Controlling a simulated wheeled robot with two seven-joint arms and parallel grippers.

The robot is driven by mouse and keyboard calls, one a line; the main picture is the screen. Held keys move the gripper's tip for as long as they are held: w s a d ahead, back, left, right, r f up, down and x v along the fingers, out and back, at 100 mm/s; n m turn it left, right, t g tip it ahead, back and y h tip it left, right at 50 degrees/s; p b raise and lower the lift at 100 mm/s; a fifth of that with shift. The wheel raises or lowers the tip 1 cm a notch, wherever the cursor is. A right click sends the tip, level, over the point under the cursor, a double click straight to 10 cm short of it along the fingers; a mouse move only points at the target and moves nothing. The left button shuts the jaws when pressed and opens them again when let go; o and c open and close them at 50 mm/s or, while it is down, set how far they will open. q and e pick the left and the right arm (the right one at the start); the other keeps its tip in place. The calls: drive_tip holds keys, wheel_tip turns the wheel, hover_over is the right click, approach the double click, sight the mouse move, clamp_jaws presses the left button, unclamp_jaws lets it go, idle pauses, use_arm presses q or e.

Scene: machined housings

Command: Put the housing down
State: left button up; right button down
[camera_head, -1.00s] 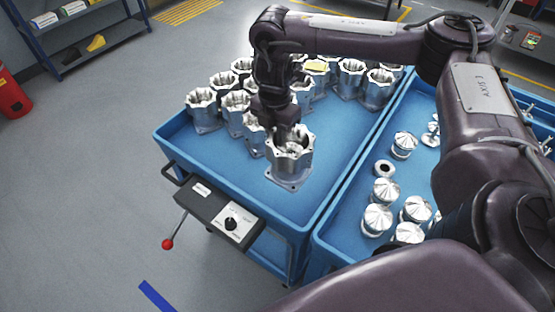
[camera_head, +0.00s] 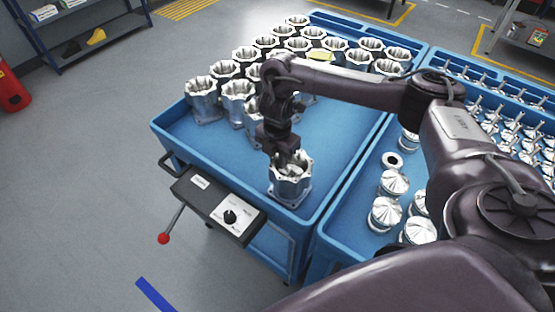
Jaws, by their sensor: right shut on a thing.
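A silver machined housing (camera_head: 290,187) with a square flange stands upright near the front corner of the left blue cart tray (camera_head: 345,172). My right gripper (camera_head: 287,160) reaches down from above onto its upper rim and is shut on it. The fingertips are partly hidden at the housing's mouth. The housing's base appears at or very close to the tray floor; I cannot tell if it touches. My left gripper is not in view.
Several other housings (camera_head: 237,97) stand in rows at the back and left of the tray. The right blue cart (camera_head: 336,243) holds several silver domed parts (camera_head: 386,213). A control box (camera_head: 217,206) with a red-knobbed lever (camera_head: 164,238) is at the front.

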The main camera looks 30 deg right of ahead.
idle(0.3)
drive_tip(key=c, duration=1.3)
unclamp_jaws()
drive_tip(key=shift+f, duration=0.1)
drive_tip(key=shift+c, duration=0.2)
wheel_tip(320, 180, up, 11)
drive_tip(key=p, duration=0.4)
drive_tip(key=shift+r, duration=0.65)
